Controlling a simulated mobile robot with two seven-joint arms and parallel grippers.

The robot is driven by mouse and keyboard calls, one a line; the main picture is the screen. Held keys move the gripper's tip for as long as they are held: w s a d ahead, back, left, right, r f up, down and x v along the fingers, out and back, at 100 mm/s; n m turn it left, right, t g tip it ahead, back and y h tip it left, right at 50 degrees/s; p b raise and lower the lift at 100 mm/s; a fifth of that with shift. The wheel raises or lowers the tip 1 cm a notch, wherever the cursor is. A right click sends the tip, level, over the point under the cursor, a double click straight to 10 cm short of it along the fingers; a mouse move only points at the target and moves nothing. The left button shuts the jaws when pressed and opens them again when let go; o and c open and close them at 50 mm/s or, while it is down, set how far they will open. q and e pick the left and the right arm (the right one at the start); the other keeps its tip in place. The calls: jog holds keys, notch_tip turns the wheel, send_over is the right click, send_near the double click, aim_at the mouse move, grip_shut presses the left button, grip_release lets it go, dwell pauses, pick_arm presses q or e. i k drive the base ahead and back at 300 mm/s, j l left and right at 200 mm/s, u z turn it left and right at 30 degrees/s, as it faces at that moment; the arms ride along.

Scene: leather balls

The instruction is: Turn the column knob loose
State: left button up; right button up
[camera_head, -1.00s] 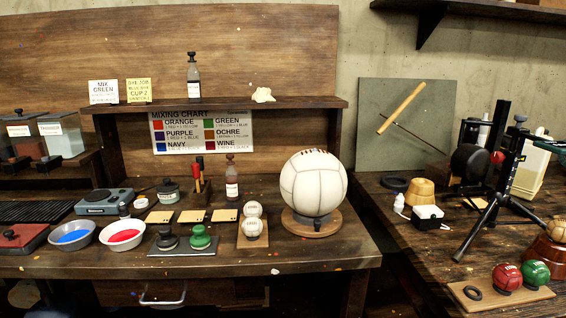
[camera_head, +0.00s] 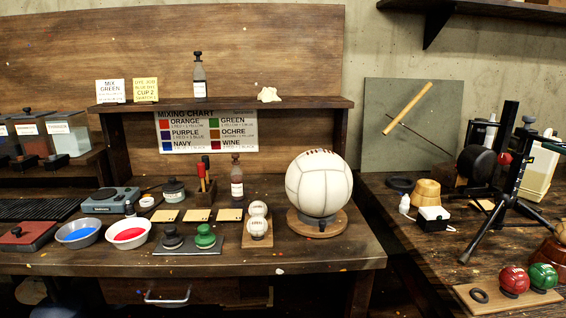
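A black tripod stand (camera_head: 488,221) with an upright column stands on the right bench. A small red round part shows beside the column (camera_head: 504,158); I cannot tell whether it is the column knob. A small dark knob-like piece (camera_head: 528,119) shows at the upper right of the stand. Neither of my grippers is in view.
A red ball (camera_head: 513,280) and a green ball (camera_head: 542,276) sit on a wooden board in front of the tripod. A large white ball (camera_head: 319,184) rests on the left bench.

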aim_at(504, 158)
jog(key=z, duration=1.35)
